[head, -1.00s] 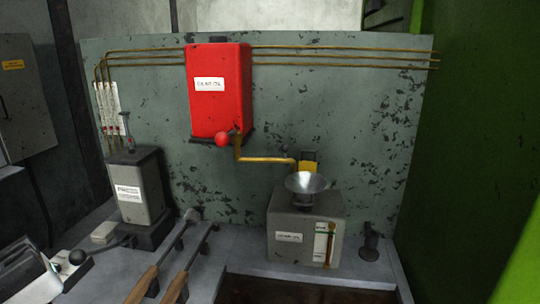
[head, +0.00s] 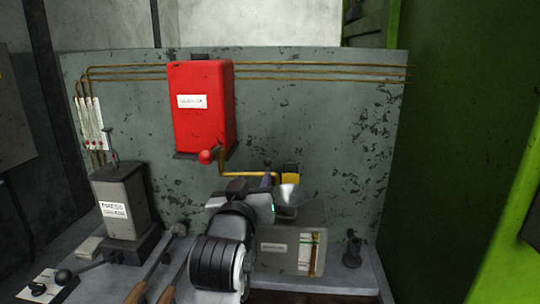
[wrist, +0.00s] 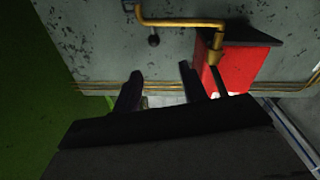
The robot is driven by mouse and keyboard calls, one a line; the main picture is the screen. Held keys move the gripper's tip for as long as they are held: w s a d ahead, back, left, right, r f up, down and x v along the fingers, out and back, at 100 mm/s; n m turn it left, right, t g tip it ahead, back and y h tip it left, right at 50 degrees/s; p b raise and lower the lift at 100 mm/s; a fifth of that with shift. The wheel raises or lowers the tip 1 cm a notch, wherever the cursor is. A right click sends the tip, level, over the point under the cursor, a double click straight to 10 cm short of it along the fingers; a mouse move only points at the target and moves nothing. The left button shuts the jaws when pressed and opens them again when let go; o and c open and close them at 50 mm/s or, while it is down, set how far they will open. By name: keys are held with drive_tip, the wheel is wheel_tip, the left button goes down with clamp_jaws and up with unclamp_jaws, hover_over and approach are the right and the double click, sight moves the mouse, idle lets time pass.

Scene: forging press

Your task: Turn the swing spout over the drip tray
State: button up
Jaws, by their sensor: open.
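The swing spout (head: 245,174) is a bent brass pipe. It runs right from below the red oil tank (head: 202,105) and ends above the metal funnel (head: 290,192) on the grey box. A dark knob on a stem (head: 267,163) stands at the spout; in the wrist view the spout (wrist: 180,22) and knob (wrist: 154,40) lie beyond my fingers. My gripper (wrist: 160,78) is open and empty, apart from the spout. In the head view my arm hides part of the funnel and box. I cannot make out the drip tray for certain.
A red ball handle (head: 206,157) sits at the tank's lower edge. The grey funnel box (head: 290,240) stands on the bench below. A grey pump box (head: 122,205) and long-handled tools (head: 160,265) are at left. Brass lines (head: 320,70) cross the back panel.

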sight(269, 159)
drive_tip(key=w+p, duration=0.1)
drive_tip(key=w, duration=0.3)
drive_tip(key=w+d+p, duration=0.1)
drive_tip(key=w+p, duration=0.1)
drive_tip(key=w, duration=0.3)
drive_tip(key=w+d+p, duration=0.1)
drive_tip(key=w, duration=0.4)
drive_tip(key=shift+w+d+f, duration=0.1)
drive_tip(key=shift+d+f, duration=0.1)
drive_tip(key=shift+f, duration=0.1)
clamp_jaws()
